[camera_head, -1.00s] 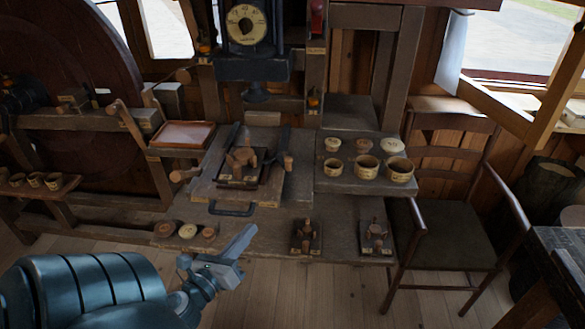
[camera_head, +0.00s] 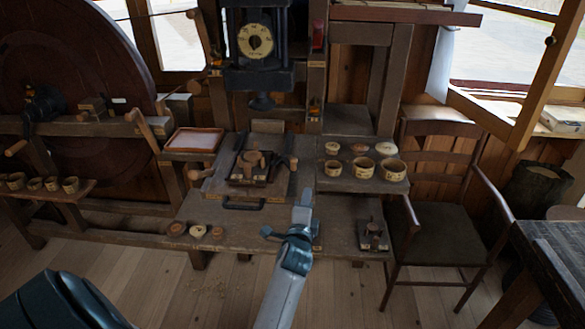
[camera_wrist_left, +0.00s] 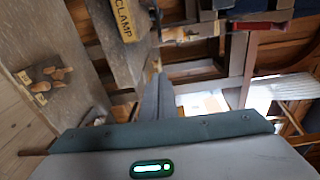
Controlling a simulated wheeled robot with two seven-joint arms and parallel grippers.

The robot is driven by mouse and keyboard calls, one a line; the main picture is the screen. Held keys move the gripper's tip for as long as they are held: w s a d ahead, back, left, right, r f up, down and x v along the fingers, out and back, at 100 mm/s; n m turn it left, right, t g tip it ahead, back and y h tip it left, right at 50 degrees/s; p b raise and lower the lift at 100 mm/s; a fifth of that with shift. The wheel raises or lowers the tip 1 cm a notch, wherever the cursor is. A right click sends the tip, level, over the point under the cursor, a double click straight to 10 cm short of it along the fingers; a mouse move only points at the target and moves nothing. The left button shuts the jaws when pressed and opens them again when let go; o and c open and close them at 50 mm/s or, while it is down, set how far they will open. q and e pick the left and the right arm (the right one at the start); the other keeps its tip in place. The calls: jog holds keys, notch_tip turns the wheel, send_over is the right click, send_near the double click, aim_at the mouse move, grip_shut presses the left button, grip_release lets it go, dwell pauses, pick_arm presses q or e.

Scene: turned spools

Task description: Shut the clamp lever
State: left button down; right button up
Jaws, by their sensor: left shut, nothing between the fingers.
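A dark clamp lever (camera_head: 284,148) with a wooden knob (camera_head: 293,163) stands at the right of the wooden spool (camera_head: 254,160) on the bench fixture. Its angle is hard to read at this size. In the left wrist view a yellow CLAMP label (camera_wrist_left: 124,20) shows at the top, with a wooden knob (camera_wrist_left: 175,34) to its right. My left gripper (camera_head: 303,203) is shut and empty, over the bench's front part, nearer the camera than the lever and apart from it. Its fingers (camera_wrist_left: 155,100) also show in the left wrist view. My right gripper is out of view.
Several small bowls (camera_head: 388,169) stand on the raised right shelf. Three small turned pieces (camera_head: 197,231) lie at the bench's front left. A small fixture (camera_head: 373,236) stands at front right. A dial press (camera_head: 257,45) hangs behind. A chair (camera_head: 440,220) stands right.

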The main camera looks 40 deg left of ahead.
pick_arm(q)
jog(key=shift+n, duration=0.4)
jog(key=r, duration=0.2)
jog(key=w+r, duration=0.1)
jog(key=r, duration=0.1)
jog(key=shift+w+d+r, duration=0.15)
jog(key=shift+d+r, duration=0.05)
jog(key=shift+w, duration=0.1)
